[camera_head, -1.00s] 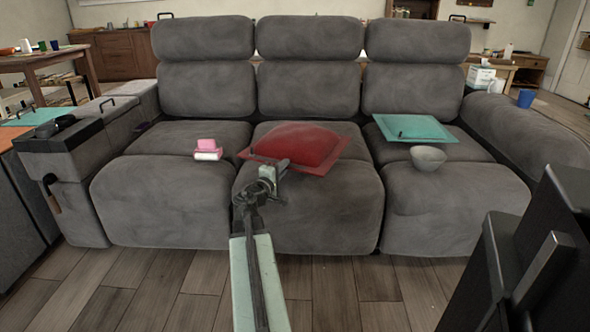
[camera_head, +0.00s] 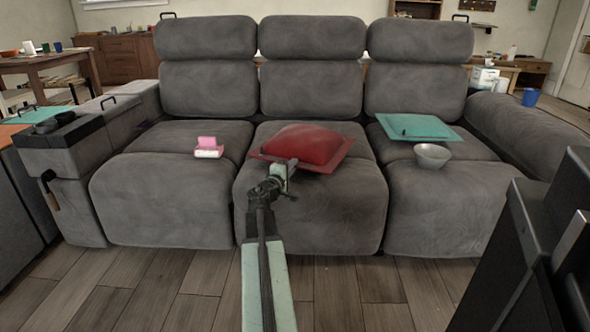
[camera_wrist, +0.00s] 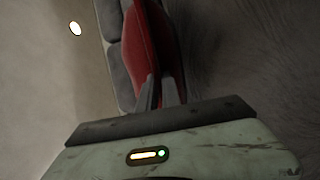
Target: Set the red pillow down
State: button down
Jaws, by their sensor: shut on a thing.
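The red pillow (camera_head: 305,145) is at the middle seat of the grey sofa, low over the cushion. From the head view I cannot tell whether its underside rests fully on the seat. My gripper (camera_head: 291,164) is at the pillow's near edge and shut on it. In the wrist view the red pillow (camera_wrist: 153,45) runs up from between the two fingers of my gripper (camera_wrist: 160,95). The fingers hide the gripped edge.
The grey sofa (camera_head: 310,205) fills the middle. Pink and white blocks (camera_head: 207,148) lie on the left seat. A dark panel (camera_head: 530,250) stands at front right.

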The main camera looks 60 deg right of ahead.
jog(key=shift+f, duration=0.2)
jog(key=c, duration=1.5)
grip_release()
jog(key=shift+r, duration=0.1)
jog(key=shift+c, duration=0.2)
jog(key=shift+r, duration=0.1)
